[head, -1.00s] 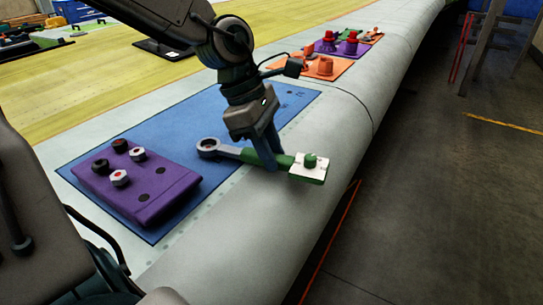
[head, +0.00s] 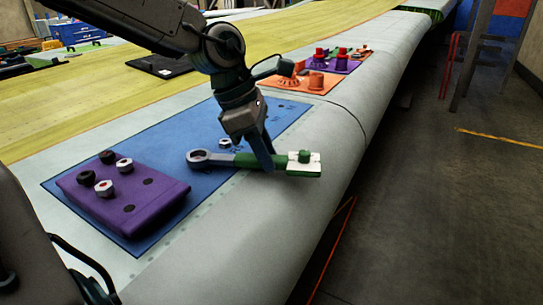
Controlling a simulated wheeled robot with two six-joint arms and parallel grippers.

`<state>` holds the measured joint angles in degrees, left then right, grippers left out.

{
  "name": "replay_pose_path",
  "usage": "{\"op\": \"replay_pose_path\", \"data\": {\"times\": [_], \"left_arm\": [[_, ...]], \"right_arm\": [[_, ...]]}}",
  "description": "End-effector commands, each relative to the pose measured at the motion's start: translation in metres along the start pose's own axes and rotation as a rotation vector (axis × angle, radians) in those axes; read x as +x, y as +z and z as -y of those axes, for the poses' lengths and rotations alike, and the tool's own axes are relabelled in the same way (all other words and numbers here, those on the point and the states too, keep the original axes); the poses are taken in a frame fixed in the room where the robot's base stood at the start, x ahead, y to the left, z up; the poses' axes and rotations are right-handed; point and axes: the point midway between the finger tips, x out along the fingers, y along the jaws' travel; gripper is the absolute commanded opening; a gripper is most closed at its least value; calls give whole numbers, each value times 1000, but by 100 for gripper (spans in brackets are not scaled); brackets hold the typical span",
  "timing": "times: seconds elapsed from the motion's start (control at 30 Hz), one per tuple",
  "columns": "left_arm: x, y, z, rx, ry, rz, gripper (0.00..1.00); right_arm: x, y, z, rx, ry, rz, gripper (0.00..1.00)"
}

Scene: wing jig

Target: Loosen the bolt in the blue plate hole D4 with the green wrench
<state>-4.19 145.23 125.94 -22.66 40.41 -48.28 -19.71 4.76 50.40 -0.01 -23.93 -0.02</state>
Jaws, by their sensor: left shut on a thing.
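The green wrench (head: 290,163) has a grey ring end at the left and a white block with a green knob at the right. My left gripper (head: 264,160) is shut on its green handle and holds it over the right edge of the blue plate (head: 185,138). A single grey bolt (head: 224,144) shows on the blue plate just behind the wrench shank. The ring is apart from it, to its left and nearer. Hole labels are too small to read, so I cannot tell which is D4. My right gripper is not in view.
A purple block (head: 140,200) with several bolts and two dark holes lies on the blue plate's near left. Orange and purple plates with fittings (head: 310,79) stand further back. The pale wing surface (head: 255,215) curves down at the right, with floor beyond.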

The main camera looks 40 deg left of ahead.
Motion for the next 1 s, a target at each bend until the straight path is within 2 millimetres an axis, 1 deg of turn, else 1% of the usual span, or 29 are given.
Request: {"op": "replay_pose_path", "data": {"times": [0.03,0.27,0.6,0.87,1.0], "left_arm": [[2,0,0,-6,3,8,0],[2,0,-1,-5,3,9,0],[0,-6,-4,-1,3,5,0],[-1,-6,-4,1,3,3,0],[-9,-3,-4,1,3,2,0]], "right_arm": [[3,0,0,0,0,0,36],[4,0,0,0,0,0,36],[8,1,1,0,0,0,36],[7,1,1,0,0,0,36],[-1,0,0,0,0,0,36]]}}
